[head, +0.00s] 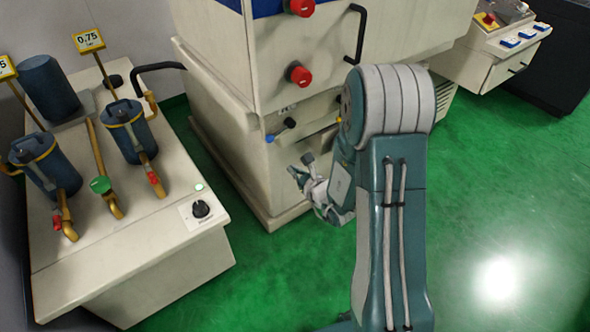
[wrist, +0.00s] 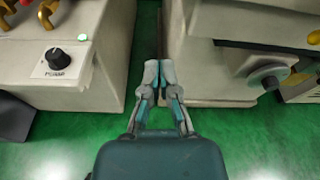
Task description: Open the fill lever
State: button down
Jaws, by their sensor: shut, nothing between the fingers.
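A small lever (head: 281,130) with a black knob and a blue end sticks out from the front of the beige machine (head: 228,95); no label on it is readable, so I cannot tell for sure that it is the fill lever. My gripper (head: 300,168) is below and slightly right of this lever in the head view, apart from it. In the wrist view my gripper (wrist: 160,76) has its fingertips together, with nothing held, over the gap between two cabinets. I cannot make out that lever in the wrist view.
The left cabinet (head: 150,225) carries blue filter canisters (head: 130,135), pipes with a green knob (head: 101,185) and a black dial (head: 201,208). Red buttons (head: 299,75) are on the machine. A grey round knob (wrist: 269,78) is right of my gripper. Green floor (head: 500,210) is clear at right.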

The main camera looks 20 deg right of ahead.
aim_at(280, 131)
jog(key=w+a+r, duration=0.2)
jog(key=w+a, duration=0.1)
jog(key=w, duration=0.4)
jog(key=shift+w+r, duration=0.15)
jog(key=shift+d, duration=0.1)
